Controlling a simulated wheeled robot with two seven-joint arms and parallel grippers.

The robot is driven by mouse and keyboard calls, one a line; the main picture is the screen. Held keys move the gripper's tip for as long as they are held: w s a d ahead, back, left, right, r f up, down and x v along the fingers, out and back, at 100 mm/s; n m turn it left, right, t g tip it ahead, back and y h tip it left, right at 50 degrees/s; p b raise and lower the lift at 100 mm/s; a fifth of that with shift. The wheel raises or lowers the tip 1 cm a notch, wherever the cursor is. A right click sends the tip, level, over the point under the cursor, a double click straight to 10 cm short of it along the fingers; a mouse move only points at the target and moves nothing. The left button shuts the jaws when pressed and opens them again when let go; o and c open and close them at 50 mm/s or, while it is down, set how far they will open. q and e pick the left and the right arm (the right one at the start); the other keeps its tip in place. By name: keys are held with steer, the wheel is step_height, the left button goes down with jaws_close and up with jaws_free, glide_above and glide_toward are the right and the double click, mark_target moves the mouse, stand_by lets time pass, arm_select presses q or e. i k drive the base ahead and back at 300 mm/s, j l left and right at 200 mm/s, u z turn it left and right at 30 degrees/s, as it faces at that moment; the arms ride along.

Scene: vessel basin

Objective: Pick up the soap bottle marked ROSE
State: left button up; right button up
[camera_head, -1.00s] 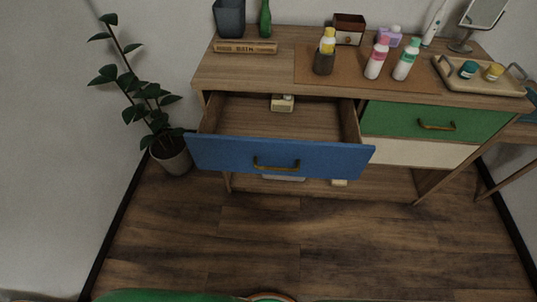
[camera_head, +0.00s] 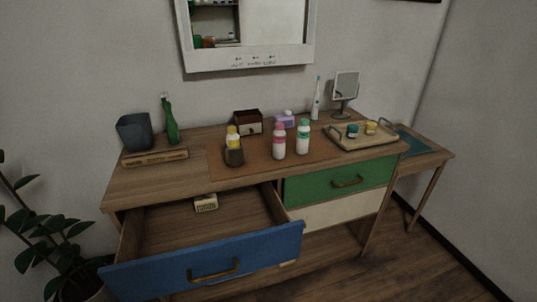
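Two white soap bottles stand upright on the brown mat on the dresser top. One bottle has a pink cap and pink band (camera_head: 279,141). The other bottle, to its right, has a green cap and green band (camera_head: 303,137). The lettering on both is too small to read, so I cannot tell which is marked ROSE. A yellow-capped bottle (camera_head: 233,138) stands in a dark cup (camera_head: 234,156) to the left. Neither of my grippers is in view.
The blue drawer (camera_head: 213,260) is pulled out, with a small pale box (camera_head: 206,203) inside. The green drawer (camera_head: 341,181) is shut. A tray (camera_head: 361,138) with two jars is at the right, a wooden block (camera_head: 155,157) at the left. A plant stands at far left.

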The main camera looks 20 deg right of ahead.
mark_target(280, 134)
steer(key=i+l+z, duration=0.35)
steer(key=l, duration=0.25)
steer(key=i+l+z, duration=0.4)
steer(key=l, duration=0.15)
